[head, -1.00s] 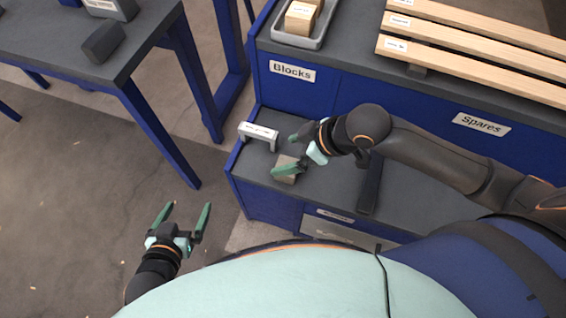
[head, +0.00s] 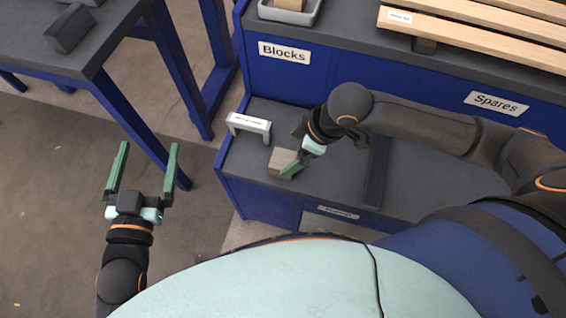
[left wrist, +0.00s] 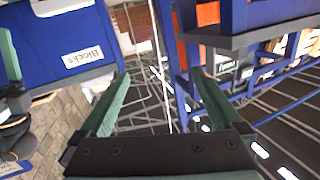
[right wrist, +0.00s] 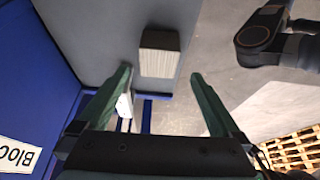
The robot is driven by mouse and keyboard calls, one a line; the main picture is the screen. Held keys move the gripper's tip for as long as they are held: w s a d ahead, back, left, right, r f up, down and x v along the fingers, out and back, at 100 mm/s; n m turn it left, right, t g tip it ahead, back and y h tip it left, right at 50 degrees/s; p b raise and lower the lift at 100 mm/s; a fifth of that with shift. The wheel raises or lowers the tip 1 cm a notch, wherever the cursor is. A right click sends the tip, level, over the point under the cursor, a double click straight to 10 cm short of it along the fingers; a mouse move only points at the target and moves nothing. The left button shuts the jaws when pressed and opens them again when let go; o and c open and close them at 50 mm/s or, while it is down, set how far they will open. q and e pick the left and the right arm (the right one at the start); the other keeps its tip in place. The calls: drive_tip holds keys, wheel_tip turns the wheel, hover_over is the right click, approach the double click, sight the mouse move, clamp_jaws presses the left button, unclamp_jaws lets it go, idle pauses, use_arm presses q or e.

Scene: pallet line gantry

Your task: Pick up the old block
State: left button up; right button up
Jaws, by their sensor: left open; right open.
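The old block is likely the worn grey-brown block (head: 283,162) on the dark lower shelf of the blue bench. It also shows in the right wrist view (right wrist: 158,60), just past the fingertips and between their lines. My right gripper (head: 294,150) is open over the block; one green finger overlaps its right edge in the head view. Its other finger is partly hidden by the hand. The fingers in the right wrist view (right wrist: 160,80) hold nothing. My left gripper (head: 148,150) is open and empty over the floor at the left.
A grey labelled bracket (head: 249,124) stands on the shelf left of the block. A dark bar (head: 376,172) lies to the right. Above are a grey tray (head: 303,14) and pale wooden slats (head: 470,38). A table (head: 90,58) at the left carries a dark block (head: 69,28).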

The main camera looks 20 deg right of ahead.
sight(284, 159)
drive_tip(key=shift+b+x, duration=0.3)
drive_tip(key=shift+x, duration=0.6)
drive_tip(key=b+x, duration=0.2)
drive_tip(key=x, duration=0.2)
drive_tip(key=shift+w+f, duration=0.1)
drive_tip(key=shift+f, duration=0.2)
drive_tip(key=shift+a, duration=0.1)
use_arm(q)
drive_tip(key=s+r+m+t+h, duration=0.2)
drive_tip(key=r+m+h, duration=0.1)
drive_tip(key=r, duration=0.5)
drive_tip(key=s+d+r+m+t+h, duration=0.1)
drive_tip(key=s+r+m+t+h, duration=0.1)
drive_tip(key=r, duration=0.7)
drive_tip(key=t+h, duration=0.1)
drive_tip(key=h, duration=0.1)
drive_tip(key=shift+s+d+m+t+h, duration=0.2)
drive_tip(key=shift+s+m+t+h, duration=0.1)
drive_tip(key=shift+m, duration=0.1)
use_arm(e)
drive_tip(key=c, duration=1.4)
use_arm(q)
drive_tip(key=shift+r, duration=0.1)
use_arm(e)
drive_tip(key=shift+o, duration=0.2)
use_arm(q)
drive_tip(key=shift+w, duration=0.15)
use_arm(e)
drive_tip(key=shift+r, duration=0.1)
